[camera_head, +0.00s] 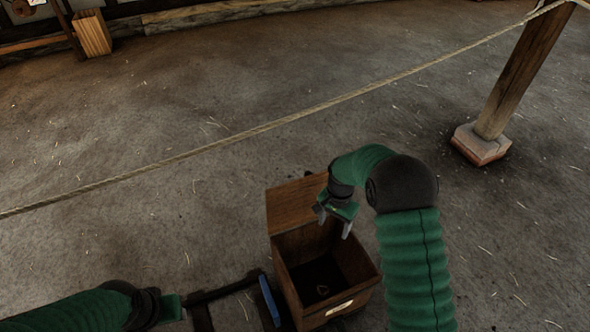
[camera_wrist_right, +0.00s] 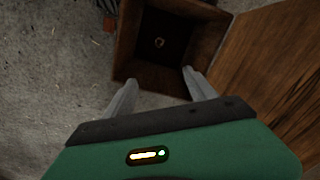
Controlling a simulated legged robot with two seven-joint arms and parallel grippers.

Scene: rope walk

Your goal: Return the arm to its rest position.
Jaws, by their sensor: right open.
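My right gripper (camera_head: 336,224) is open and empty, above the back edge of an open wooden box. In the right wrist view its two fingers (camera_wrist_right: 160,95) are spread apart with nothing between them. The box (camera_head: 358,262) has its lid (camera_head: 292,204) standing open at the back left. My left arm comes in at the lower left, and the jaws of my left gripper cannot be made out.
A rope (camera_head: 270,125) runs slantwise across the scene beyond the box. A wooden post (camera_head: 520,75) stands on a brick-like base (camera_head: 481,144) at the right. A dark frame (camera_head: 226,289) and a blue piece (camera_head: 269,300) are left of the box. The ground behind is mostly clear.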

